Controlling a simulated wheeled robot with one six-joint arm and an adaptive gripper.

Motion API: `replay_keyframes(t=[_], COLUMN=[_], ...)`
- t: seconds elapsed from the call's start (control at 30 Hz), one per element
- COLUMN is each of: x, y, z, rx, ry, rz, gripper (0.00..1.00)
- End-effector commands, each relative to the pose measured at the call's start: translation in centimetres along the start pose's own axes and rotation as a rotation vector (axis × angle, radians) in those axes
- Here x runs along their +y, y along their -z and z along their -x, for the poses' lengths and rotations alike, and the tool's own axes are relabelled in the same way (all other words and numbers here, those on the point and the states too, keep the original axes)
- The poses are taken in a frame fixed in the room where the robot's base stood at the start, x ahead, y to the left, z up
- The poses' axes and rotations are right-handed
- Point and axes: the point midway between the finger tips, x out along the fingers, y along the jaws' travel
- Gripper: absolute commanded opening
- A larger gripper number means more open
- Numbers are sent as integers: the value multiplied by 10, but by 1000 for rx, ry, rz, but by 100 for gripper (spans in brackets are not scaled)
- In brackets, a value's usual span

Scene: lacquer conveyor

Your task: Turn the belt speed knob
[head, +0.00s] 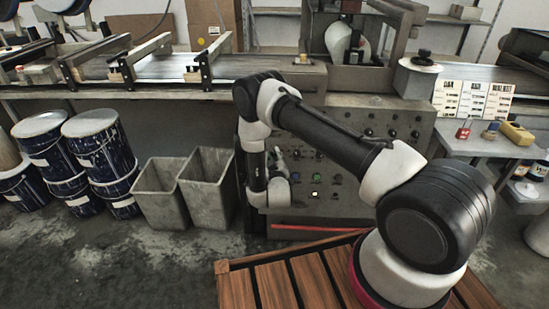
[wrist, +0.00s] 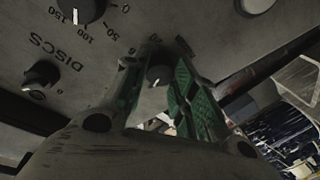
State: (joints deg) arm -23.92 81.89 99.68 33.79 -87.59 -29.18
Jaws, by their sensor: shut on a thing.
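The control panel (head: 350,112) stands below the conveyor in the head view, with several knobs and buttons. In the wrist view, my gripper (wrist: 158,62) has its green-padded fingers on both sides of a small dark knob (wrist: 157,76) with a white pointer mark, and is shut on it. The label by this knob is mostly hidden by the fingers, so I cannot read it. A knob labelled DISCS (wrist: 42,74) and a larger dial (wrist: 82,8) with numbers 50 to 150 sit to its left. In the head view my arm hides most of the gripper.
Two grey bins (head: 207,190) and several dark blue paint cans (head: 97,150) stand left of the panel. The conveyor (head: 160,68) runs above. A side table (head: 475,147) with small items stands right. A wooden slatted platform (head: 275,285) lies in front.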

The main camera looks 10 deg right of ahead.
Motion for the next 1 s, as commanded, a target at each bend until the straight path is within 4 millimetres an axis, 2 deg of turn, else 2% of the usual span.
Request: replay_keyframes(t=[1.0], x=[2], y=[4], z=[0], rx=[-58], ry=[165], rz=[947], gripper=[3])
